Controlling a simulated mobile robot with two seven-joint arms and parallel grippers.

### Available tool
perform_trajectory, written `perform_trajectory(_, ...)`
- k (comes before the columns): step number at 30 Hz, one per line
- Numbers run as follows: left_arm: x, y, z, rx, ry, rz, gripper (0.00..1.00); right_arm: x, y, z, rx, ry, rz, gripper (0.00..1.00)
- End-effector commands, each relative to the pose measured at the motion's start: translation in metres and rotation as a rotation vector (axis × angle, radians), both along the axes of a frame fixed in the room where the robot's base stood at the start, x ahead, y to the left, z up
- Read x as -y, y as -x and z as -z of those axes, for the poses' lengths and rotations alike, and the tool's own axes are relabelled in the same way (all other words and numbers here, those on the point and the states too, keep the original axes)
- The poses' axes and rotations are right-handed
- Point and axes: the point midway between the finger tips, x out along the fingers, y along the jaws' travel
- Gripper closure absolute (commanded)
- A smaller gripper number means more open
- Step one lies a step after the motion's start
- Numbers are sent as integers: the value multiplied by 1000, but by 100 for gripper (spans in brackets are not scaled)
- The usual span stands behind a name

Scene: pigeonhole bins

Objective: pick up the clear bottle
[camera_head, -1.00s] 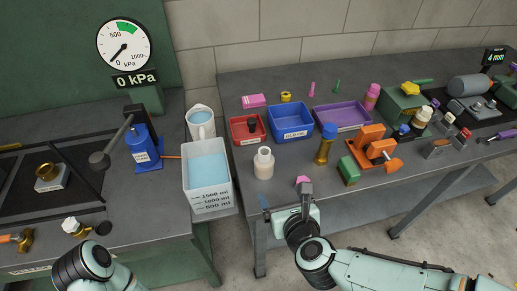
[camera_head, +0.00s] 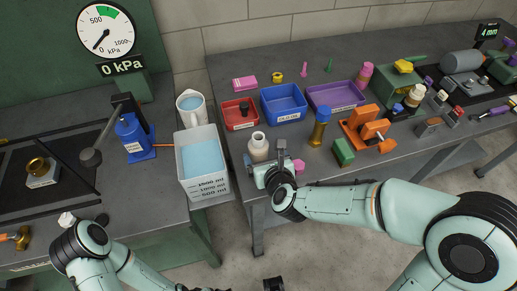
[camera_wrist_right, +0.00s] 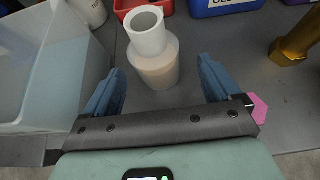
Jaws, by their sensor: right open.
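The clear bottle (camera_head: 258,148) stands upright near the front edge of the right bench, with a pale wide neck and peach-toned contents. In the right wrist view the bottle (camera_wrist_right: 155,66) is just beyond the fingers, roughly centred between them. My right gripper (camera_head: 266,162) is open and empty on the bottle's near side; its blue fingers (camera_wrist_right: 160,88) do not enclose it fully. My left arm shows at the lower left. A dark part (camera_head: 273,284) at the bottom edge may be my left gripper; its jaws cannot be made out.
A water tub (camera_head: 203,190) stands close left of the bottle, with a jug (camera_head: 192,104) behind it. A red bin (camera_head: 239,124) and a blue bin (camera_head: 283,118) lie behind.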

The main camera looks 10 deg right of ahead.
Motion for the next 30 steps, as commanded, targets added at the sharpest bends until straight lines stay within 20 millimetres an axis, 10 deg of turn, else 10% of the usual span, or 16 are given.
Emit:
perform_trajectory(18, 0, -2, -7, 3, 0, 0, 5, -5, -43, 19, 1, 0, 1, 10)
perform_trajectory(24, 0, -2, -7, 3, 0, 0, 5, -5, -43, 19, 0, 0, 1, 71)
perform_trajectory(30, 0, -2, -7, 3, 0, 0, 5, -6, -43, 18, 2, 0, 1, 74)
